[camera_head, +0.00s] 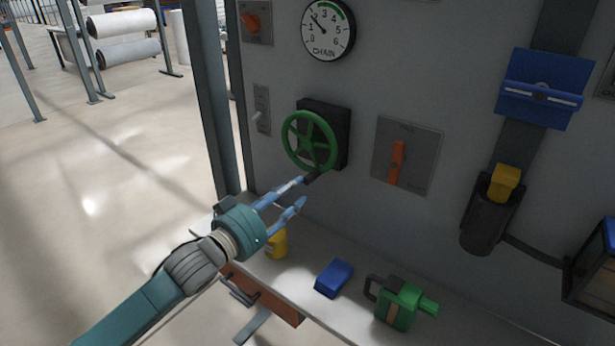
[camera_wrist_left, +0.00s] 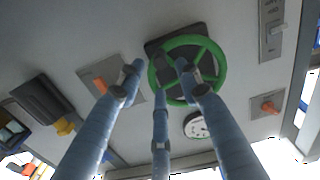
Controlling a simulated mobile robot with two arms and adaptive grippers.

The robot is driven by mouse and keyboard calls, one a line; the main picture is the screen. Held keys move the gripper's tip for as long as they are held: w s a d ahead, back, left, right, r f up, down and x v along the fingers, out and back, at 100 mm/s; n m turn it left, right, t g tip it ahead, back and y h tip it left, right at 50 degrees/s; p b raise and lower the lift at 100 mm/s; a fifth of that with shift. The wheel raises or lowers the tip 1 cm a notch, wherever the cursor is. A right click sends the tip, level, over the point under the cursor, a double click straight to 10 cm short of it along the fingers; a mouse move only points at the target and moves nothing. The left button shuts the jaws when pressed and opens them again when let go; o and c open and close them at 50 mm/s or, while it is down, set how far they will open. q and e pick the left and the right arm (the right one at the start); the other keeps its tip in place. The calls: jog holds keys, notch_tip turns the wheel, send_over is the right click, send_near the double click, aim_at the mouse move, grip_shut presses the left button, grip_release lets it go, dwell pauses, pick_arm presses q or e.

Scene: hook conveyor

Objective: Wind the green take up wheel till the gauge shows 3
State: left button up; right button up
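The green take up wheel (camera_head: 310,141) is mounted on a dark block on the grey panel; it also shows in the left wrist view (camera_wrist_left: 222,68). Its dark handle (camera_head: 313,175) is at the lower rim. The round CHAIN gauge (camera_head: 327,30) is above the wheel, with its needle pointing up-left at about 2. My left gripper (camera_head: 303,190) is at the wheel's lower rim, its fingertips near the handle. In the left wrist view its fingers (camera_wrist_left: 158,75) are spread apart around the handle; I cannot tell if they touch it. My right gripper is not in view.
An orange lever (camera_head: 397,162) is right of the wheel, and a toggle switch (camera_head: 258,115) is left. On the shelf (camera_head: 352,262) below are a yellow item (camera_head: 277,243), a blue block (camera_head: 334,279) and a green can (camera_head: 399,304). A black holder (camera_head: 488,222) is further right.

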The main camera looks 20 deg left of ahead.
aim_at(305, 182)
pick_arm(q)
jog(key=p+x, duration=0.1)
jog(key=x, duration=0.6)
jog(key=shift+f, duration=0.15)
grip_shut()
